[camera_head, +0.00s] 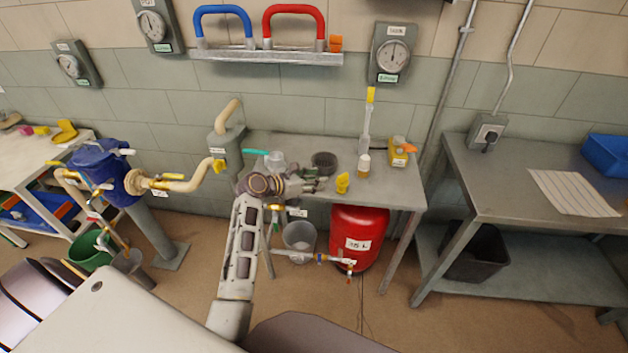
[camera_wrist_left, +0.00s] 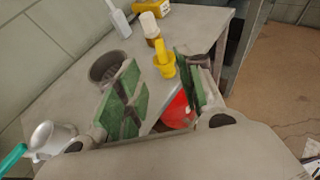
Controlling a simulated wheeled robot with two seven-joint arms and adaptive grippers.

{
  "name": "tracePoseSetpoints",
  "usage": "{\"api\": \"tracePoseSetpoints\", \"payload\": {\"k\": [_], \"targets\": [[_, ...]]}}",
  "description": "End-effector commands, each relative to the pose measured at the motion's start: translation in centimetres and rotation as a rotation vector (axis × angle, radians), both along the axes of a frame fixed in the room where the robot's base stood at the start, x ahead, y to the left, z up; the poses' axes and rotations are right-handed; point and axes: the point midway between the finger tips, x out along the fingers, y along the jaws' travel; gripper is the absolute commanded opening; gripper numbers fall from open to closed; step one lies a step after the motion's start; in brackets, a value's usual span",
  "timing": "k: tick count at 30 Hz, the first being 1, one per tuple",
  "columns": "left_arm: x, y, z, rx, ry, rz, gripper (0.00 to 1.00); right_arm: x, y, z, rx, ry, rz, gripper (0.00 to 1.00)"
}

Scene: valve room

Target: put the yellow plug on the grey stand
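The yellow plug (camera_head: 343,183) stands near the front edge of the grey table, to the right of my left gripper (camera_head: 316,185). In the left wrist view the plug (camera_wrist_left: 164,66) shows beyond and between the two green-padded fingers, which are apart with nothing between them. A dark grey round cup-like piece (camera_head: 324,162) is on the table behind the gripper; it also shows in the wrist view (camera_wrist_left: 106,68), partly behind a finger. I cannot tell whether it is the grey stand. My right gripper is not in view.
A metal jug (camera_head: 275,161) is left of the cup-like piece. A red tank (camera_head: 358,238) stands below the table (camera_head: 385,193).

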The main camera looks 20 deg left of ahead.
Motion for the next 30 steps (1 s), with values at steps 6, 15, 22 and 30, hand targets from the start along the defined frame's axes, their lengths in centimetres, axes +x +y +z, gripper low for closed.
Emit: {"api": "tracePoseSetpoints", "payload": {"k": [6, 15, 22, 30], "targets": [[0.0, 0.0, 0.0, 0.000, 0.000, 0.000, 0.37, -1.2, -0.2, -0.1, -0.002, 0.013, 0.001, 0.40], [0.0, 0.0, 0.0, 0.000, 0.000, 0.000, 0.37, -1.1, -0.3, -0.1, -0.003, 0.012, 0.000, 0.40], [0.1, -0.1, -1.1, 0.026, 0.004, -0.007, 0.37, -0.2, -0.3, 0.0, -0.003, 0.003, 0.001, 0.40], [-0.2, -0.9, -9.1, 0.236, 0.027, -0.080, 0.37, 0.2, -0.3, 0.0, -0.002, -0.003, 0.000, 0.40]]}}
